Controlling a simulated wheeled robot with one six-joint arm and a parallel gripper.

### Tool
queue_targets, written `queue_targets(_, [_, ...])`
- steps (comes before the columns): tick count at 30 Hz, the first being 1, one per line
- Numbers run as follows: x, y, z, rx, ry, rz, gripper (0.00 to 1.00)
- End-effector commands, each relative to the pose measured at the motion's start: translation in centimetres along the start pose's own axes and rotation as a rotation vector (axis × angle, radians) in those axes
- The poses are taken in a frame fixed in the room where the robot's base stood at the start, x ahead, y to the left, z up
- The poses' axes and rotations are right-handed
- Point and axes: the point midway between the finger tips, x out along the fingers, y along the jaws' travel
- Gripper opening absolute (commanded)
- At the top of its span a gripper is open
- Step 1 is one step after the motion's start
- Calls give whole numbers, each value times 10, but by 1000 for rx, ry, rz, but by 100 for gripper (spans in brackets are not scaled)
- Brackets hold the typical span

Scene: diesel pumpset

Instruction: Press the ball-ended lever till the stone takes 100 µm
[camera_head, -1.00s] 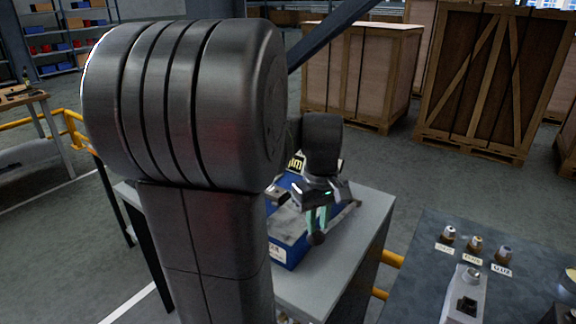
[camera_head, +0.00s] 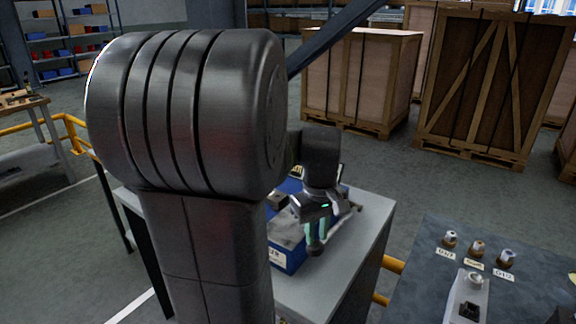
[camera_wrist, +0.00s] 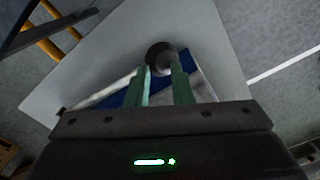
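The lever's dark ball end (camera_head: 316,248) shows at the tips of my gripper's green fingers (camera_head: 316,236) in the head view, over the blue unit on the grey bench. In the wrist view the ball (camera_wrist: 160,54) sits between the two fingertips (camera_wrist: 161,72), which lie against its sides; my gripper looks closed on it. The lever's shaft is mostly hidden. The blue unit (camera_head: 288,262) has a grey top and a white label on its front. A small yellowish sign behind my gripper is largely covered. I see no readable scale, and the stone cannot be made out.
The bench's grey top (camera_head: 350,250) is clear to the right of the unit. A dark table (camera_head: 420,290) at lower right carries several labelled knobs (camera_head: 478,248) and a grey fixture (camera_head: 465,300). Yellow rails (camera_head: 392,264) run between. Wooden crates (camera_head: 360,75) stand behind.

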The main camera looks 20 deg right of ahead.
Motion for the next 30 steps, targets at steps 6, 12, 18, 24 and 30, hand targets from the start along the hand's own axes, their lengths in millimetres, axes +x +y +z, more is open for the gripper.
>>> queue_targets(6, [-39,7,-4,2,-1,0,18])
queue_targets(12, [-67,12,-7,1,0,0,18])
queue_targets(18, [-94,17,-10,0,-1,-1,18])
queue_targets(24, [-121,23,-13,0,0,0,18])
queue_targets(30, [-141,27,-16,1,0,0,18])
